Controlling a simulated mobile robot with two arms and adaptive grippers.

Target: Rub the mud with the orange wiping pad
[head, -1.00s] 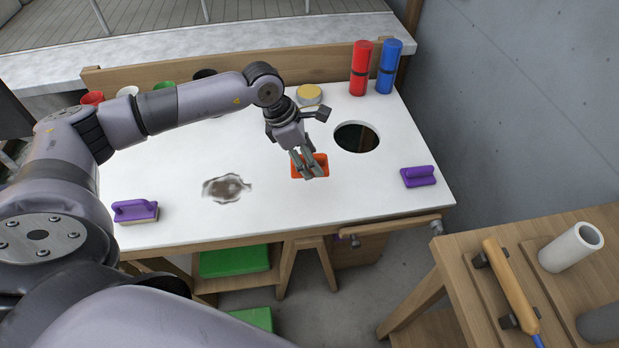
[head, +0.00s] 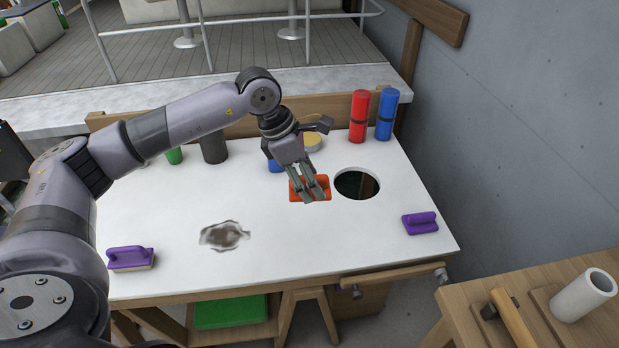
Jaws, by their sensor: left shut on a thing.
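The orange wiping pad (head: 324,183) lies on the white tabletop, just left of the round hole. My left gripper (head: 312,196) comes down over it from above, with its fingers shut on the pad and hiding part of it. The mud (head: 224,236) is a brown-grey smear on the tabletop, to the left of and nearer than the pad, with bare white surface between them. My right gripper is not in view.
The white table (head: 290,245) has a round hole (head: 357,183) right of the pad. Purple pads stand at left (head: 131,258) and right (head: 420,223). Red (head: 358,116) and blue (head: 387,114) cylinders stand at the back right. A dark cup (head: 213,146) stands behind. The front middle is clear.

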